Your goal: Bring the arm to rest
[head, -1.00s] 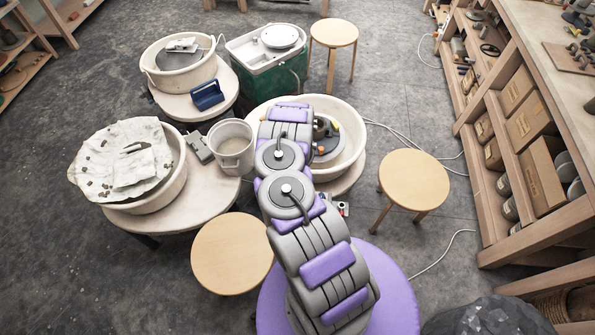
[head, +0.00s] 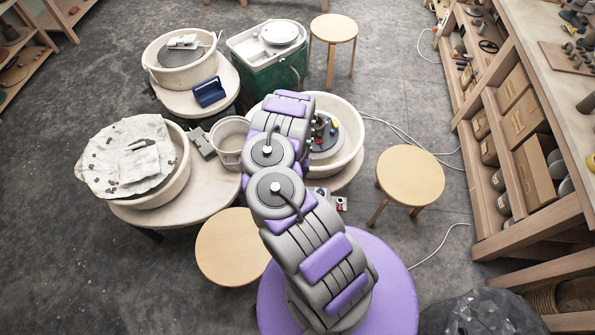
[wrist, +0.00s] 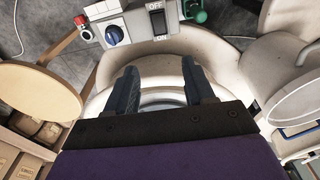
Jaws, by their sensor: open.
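My arm reaches from the purple base at the bottom of the head view up to the pottery wheel basin (head: 352,150) in the middle, and it covers the basin's left part. In the wrist view my gripper (wrist: 164,88) shows two dark fingers set apart with nothing between them. They are over the pale basin (wrist: 215,47), whose round inside lies partly hidden behind the fingers and the gripper body. In the head view the fingers are hidden by the arm.
A bucket (head: 229,150) stands left of my arm. Wooden stools (head: 410,176) and (head: 228,247) flank it. A cloth-covered basin (head: 130,155) is at left, shelving (head: 520,130) at right. A control box (wrist: 115,22) shows in the wrist view. Floor between right stool and shelving is mostly clear.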

